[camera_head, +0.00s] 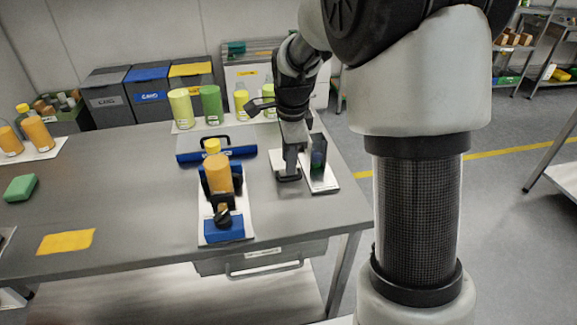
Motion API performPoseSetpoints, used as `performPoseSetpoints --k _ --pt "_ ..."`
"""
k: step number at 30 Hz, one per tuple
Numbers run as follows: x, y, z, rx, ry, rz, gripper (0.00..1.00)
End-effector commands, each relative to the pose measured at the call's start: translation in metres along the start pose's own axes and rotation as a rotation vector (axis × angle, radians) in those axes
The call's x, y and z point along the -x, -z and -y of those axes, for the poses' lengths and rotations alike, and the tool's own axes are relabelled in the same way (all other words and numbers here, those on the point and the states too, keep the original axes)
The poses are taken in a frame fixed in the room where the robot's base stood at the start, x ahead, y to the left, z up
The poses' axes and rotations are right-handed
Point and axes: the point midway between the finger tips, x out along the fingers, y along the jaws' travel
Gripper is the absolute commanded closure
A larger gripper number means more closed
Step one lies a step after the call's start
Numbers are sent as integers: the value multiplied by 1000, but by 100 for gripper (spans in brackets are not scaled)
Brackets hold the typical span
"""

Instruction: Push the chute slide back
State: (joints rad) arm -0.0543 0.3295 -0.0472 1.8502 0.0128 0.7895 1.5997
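My gripper (289,171) points down over the right part of the grey table, at the left side of a small upright dark fixture (319,154) on a white base plate (325,185). This fixture may hold the chute slide, but I cannot tell for sure. Something green shows inside it. The gripper's fingers partly hide its left side. I cannot tell whether the fingers touch it, or whether they are open or shut.
A blue bar with a black handle (217,152) lies behind the orange bottle. Several yellow and green containers (181,107) stand at the table's back edge. A yellow cloth (66,242) and a green block (20,188) lie at left. The table between is clear.

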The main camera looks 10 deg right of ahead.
Motion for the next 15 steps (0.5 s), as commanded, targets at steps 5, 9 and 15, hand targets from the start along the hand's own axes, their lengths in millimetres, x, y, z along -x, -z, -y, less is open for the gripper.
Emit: performPoseSetpoints --k 5,9,15 --pt "50 0 2 1 6 1 74" --pt "82 0 2 1 5 1 74" --pt "113 0 1 0 3 0 74"
